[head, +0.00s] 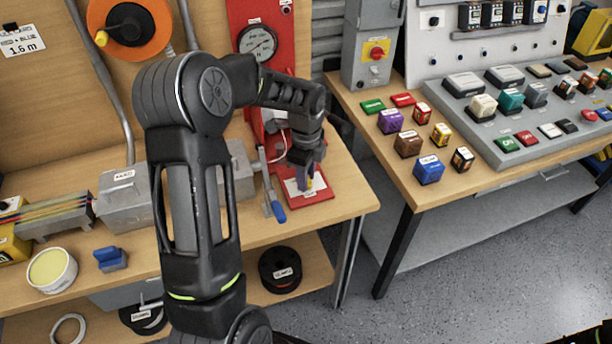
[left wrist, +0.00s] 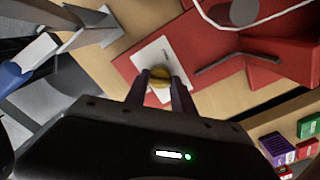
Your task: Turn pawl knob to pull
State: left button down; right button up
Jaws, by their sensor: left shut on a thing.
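My left gripper (head: 306,186) points down at this red base (head: 310,198) on the left bench. In the left wrist view my left gripper (left wrist: 160,82) has one finger on each side of the knob and is shut on it. In the head view the fingers hide most of the knob, and its marking cannot be read. My right gripper is not in view.
A blue-handled lever (head: 278,211) stands close to the left of the red base. A red upright with a gauge (head: 257,43) rises behind. Grey boxes and a blue clamp (head: 111,258) are further left. The right bench holds several small coloured blocks, including a blue one (head: 429,170).

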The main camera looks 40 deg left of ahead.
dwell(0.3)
pick_arm(q)
jog(key=c, duration=1.1)
grip_release()
jog(key=shift+o, duration=0.2)
jog(key=shift+r, duration=0.1)
notch_tip(320, 180, up, 8)
jog(key=shift+f+b, duration=0.15)
jog(key=shift+b, duration=0.35)
jog(key=shift+f, duration=0.1)
